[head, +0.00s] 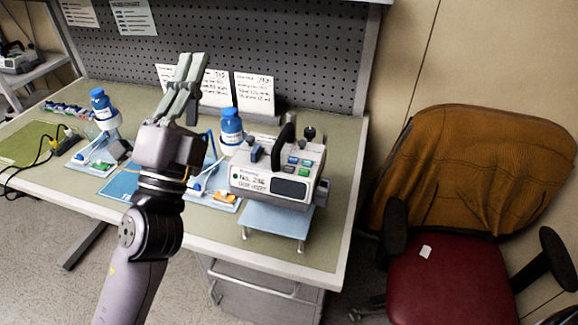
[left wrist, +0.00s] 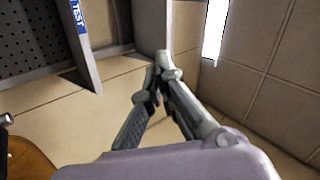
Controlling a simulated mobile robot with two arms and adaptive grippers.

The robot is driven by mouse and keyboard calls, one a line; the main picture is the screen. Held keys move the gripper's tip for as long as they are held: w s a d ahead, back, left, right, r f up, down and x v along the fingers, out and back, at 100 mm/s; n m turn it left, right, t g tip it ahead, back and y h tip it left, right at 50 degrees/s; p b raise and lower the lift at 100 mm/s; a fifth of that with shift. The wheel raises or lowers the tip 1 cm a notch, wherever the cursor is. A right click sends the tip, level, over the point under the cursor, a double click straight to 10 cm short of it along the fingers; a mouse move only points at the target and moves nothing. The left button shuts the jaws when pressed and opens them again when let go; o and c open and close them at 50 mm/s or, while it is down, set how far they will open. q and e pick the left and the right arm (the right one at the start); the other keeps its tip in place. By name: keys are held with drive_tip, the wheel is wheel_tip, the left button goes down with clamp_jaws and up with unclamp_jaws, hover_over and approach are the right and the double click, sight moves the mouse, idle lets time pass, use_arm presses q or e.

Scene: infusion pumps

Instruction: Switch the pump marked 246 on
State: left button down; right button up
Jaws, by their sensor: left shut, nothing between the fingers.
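The pump marked No. 246 (head: 262,183) is a light grey box with a black carry handle, several small coloured buttons and a dark display on its front. It stands on a small blue-topped stand near the right end of the bench. My left gripper (head: 192,62) is raised above the bench, to the left of the pump and apart from it, fingers pointing up. In the left wrist view its fingertips (left wrist: 162,62) meet with nothing between them. The right gripper is in neither view.
Blue-capped bottles (head: 231,127) stand on the bench (head: 225,230) left of the pump. Handwritten cards (head: 254,94) lean at the back by a pegboard (head: 300,60). A red office chair (head: 440,275) with a brown cover stands right of the bench. A green mat (head: 28,142) lies at left.

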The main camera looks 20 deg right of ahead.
use_arm(q)
drive_tip(key=s+d+r+m+g+h, duration=0.2)
drive_tip(key=s+d+m+g+h, duration=0.4)
drive_tip(key=m+g, duration=0.6)
drive_tip(key=s+d+r+m+g+h, duration=0.2)
drive_tip(key=s+d+m+g+h, duration=0.15)
drive_tip(key=d+m+g, duration=0.75)
drive_tip(key=s+d+f+m+y, duration=0.3)
drive_tip(key=f+m+y, duration=0.35)
drive_tip(key=m, duration=0.25)
drive_tip(key=w+a+f+m+t+y, duration=0.1)
drive_tip(key=w+a+f+t+y, duration=0.2)
drive_tip(key=w+y, duration=0.2)
drive_tip(key=w+a+f+m+t+y, duration=0.1)
drive_tip(key=w+a+f+t+y, duration=0.1)
drive_tip(key=w+y, duration=0.3)
drive_tip(key=shift+w+a+f+t, duration=0.45)
drive_tip(key=shift+w+t, duration=0.15)
drive_tip(key=shift+w, duration=0.35)
drive_tip(key=shift+f, duration=0.1)
